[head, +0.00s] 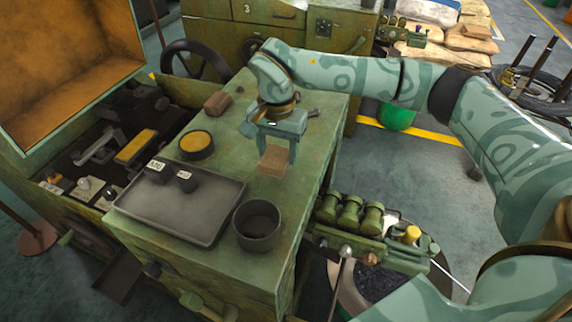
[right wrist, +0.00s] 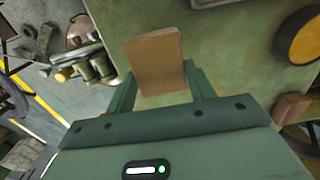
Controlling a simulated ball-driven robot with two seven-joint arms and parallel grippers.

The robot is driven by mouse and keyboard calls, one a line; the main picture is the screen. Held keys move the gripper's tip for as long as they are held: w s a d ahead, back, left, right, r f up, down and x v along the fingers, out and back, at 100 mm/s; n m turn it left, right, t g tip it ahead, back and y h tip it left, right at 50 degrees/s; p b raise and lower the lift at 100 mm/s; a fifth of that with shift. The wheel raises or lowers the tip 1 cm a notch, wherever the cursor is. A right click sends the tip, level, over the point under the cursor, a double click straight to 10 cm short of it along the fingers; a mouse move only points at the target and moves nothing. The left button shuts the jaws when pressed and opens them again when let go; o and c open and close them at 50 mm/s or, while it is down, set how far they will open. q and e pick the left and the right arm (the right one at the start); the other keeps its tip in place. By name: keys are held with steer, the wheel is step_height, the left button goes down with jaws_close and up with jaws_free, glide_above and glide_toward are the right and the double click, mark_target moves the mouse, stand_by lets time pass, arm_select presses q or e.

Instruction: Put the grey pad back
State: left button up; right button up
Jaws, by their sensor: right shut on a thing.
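My right gripper (head: 276,147) is over the right side of the green bench top, pointing down. It is shut on a tan-brown block (head: 273,162), which hangs below the fingers; I cannot tell whether it touches the bench. In the right wrist view the same block (right wrist: 156,60) sits between the two fingers (right wrist: 160,88). I see no pad that is clearly grey; the held block looks brown. A similar brown block (head: 217,102) lies on the bench farther back, and it also shows in the right wrist view (right wrist: 291,108). My left gripper is not in view.
A dark tray (head: 190,221) with two labelled black blocks (head: 170,173) lies on the bench (head: 233,178). A dark bowl (head: 257,225) and a round tin with yellow filling (head: 196,144) stand nearby. Left is an open machine bed with a yellow pad (head: 135,146).

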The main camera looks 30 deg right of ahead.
mark_target(286, 177)
steer(key=shift+s+d+f, duration=0.1)
steer(key=shift+d+f, duration=0.45)
steer(key=shift+f, duration=0.15)
steer(key=f, duration=0.3)
steer(key=shift+s+d+f+b, duration=0.2)
steer(key=shift+s+d+b, duration=0.1)
steer(key=shift+d+b, duration=0.05)
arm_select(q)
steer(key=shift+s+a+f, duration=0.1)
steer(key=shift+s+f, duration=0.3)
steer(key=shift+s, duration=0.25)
arm_select(e)
steer(key=shift+w+f, duration=0.15)
steer(key=shift+f, duration=0.15)
steer(key=shift+f, duration=0.1)
steer(key=o, duration=0.9)
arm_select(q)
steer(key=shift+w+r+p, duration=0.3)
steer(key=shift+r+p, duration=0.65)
arm_select(e)
step_height(286, 177, up, 12)
steer(key=shift+r, duration=0.15)
steer(key=shift+d, duration=0.1)
